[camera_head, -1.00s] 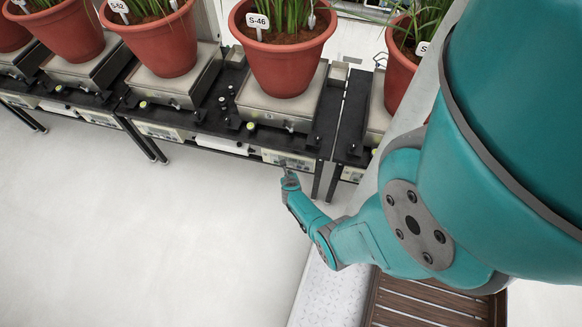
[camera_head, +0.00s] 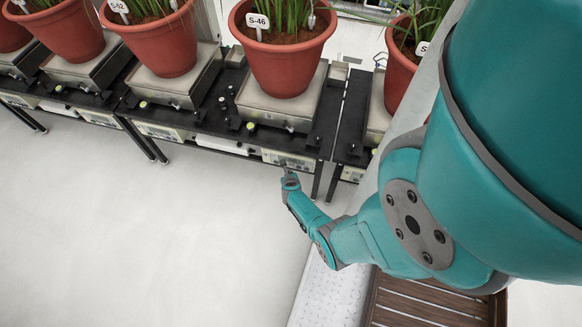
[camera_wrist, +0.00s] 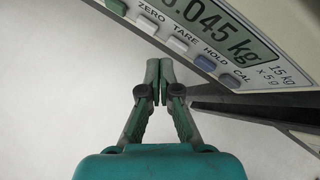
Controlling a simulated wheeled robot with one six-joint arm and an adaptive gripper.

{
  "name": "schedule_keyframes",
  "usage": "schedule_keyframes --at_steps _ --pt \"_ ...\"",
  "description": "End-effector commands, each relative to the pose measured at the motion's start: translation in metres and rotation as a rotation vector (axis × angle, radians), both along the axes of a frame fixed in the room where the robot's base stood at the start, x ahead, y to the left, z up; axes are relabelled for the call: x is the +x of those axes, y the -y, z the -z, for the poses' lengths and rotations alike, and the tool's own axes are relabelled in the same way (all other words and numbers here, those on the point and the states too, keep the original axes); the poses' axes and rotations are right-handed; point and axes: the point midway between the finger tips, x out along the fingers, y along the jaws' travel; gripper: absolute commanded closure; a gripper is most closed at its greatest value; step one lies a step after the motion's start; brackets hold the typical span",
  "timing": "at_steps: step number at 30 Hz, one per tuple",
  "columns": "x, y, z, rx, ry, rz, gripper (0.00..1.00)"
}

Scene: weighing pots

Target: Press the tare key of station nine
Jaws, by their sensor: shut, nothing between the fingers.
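The scale panel (camera_wrist: 262,66) lies tilted across the top right of the wrist view, its display ending in ".045 kg". A row of keys runs below the display. The pale TARE key (camera_wrist: 178,44) sits between the pale ZERO key (camera_wrist: 147,24) and the blue-grey HOLD key (camera_wrist: 204,63). My gripper (camera_wrist: 159,68) is shut and empty, its tips just below the TARE key in the picture. I cannot tell their distance from it. In the head view my gripper (camera_head: 286,170) is at the front of the panel (camera_head: 288,160) under pot S-46 (camera_head: 284,60). No station number is readable.
A dark CAL key (camera_wrist: 230,80) is at the row's right end. The bench legs (camera_head: 318,180) are right of my gripper. The pale floor (camera_head: 130,240) in front is clear.

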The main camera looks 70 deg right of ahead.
Motion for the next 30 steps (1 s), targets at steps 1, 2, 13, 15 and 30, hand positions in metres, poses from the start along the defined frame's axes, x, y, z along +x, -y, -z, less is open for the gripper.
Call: schedule_keyframes --at_steps 1,2,13,15,30 --pt "-0.0001 0.0000 0.0001 0.000 0.000 0.000 1.00" --pt "-0.0001 0.0000 0.0001 0.000 0.000 0.000 1.00" --pt "0.0000 0.0008 0.0000 0.000 0.000 0.000 1.00" --pt "0.0001 0.0024 -0.0002 -0.001 0.000 0.001 1.00" --pt "0.0004 0.0086 -0.0001 0.000 0.000 0.000 1.00"
